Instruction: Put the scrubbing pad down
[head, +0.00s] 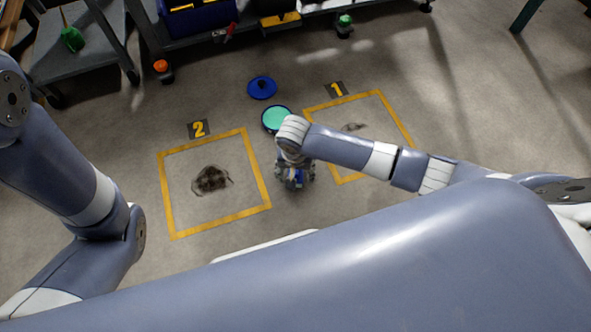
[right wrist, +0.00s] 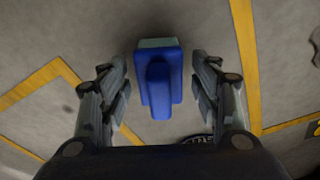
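The scrubbing pad (right wrist: 160,82) has a blue body with a raised blue handle and a pale green edge. In the right wrist view it sits between the fingers of my right gripper (right wrist: 158,72), with a gap on each side. My right gripper is open around it, not touching it. In the head view the right gripper (head: 295,174) points down between the two yellow squares, and a bit of blue pad (head: 296,183) shows there, mostly hidden. The pad seems to rest on the floor. My left arm shows at the left, but its gripper is out of view.
Square 2 (head: 163,190) frames a dark stain (head: 211,180). Square 1 (head: 398,125) frames a fainter smudge (head: 353,127), partly behind my right arm. A teal-filled round container (head: 276,118) and a blue disc (head: 262,87) are on the floor beyond the gripper. Wheeled carts stand at the back.

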